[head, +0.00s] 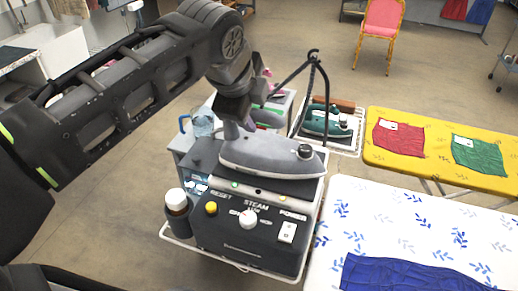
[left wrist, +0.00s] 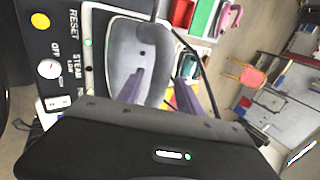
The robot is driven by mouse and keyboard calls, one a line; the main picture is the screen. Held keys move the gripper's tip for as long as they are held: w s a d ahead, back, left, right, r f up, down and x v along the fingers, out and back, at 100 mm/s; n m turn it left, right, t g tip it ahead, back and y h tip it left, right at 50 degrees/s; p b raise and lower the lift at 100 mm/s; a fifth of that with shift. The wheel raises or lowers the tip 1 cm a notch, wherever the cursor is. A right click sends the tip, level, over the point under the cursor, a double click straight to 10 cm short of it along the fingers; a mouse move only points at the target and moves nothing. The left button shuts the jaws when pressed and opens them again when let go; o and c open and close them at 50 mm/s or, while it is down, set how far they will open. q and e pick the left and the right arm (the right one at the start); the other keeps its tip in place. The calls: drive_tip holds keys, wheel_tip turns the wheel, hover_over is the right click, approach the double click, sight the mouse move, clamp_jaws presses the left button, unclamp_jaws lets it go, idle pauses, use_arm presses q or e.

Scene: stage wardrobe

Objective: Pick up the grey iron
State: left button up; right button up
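The grey iron (head: 272,157) rests on top of the dark steam station, with a black knob at its right end. It also shows in the left wrist view (left wrist: 125,50), pale grey and close below the fingers. My left gripper (head: 236,128) is just above the iron's left part, pointing down. In the left wrist view its two purple fingers (left wrist: 157,82) are apart, one over the iron and the other near its edge. The gripper hides part of the iron, and contact cannot be told. My right gripper is not in view.
The steam station (head: 245,240) carries knobs and a switch. A green iron (head: 325,121) sits on a white rack behind. Ironing boards, yellow (head: 400,165) and white patterned (head: 400,225), are at the right.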

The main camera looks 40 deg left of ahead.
use_arm(q)
clamp_jaws()
idle(0.3)
drive_tip(key=shift+r, duration=0.1)
drive_tip(key=shift+r, duration=0.15)
wheel_tip(320, 180, up, 10)
drive_tip(key=shift+p, duration=0.3)
idle(0.5)
idle(0.5)
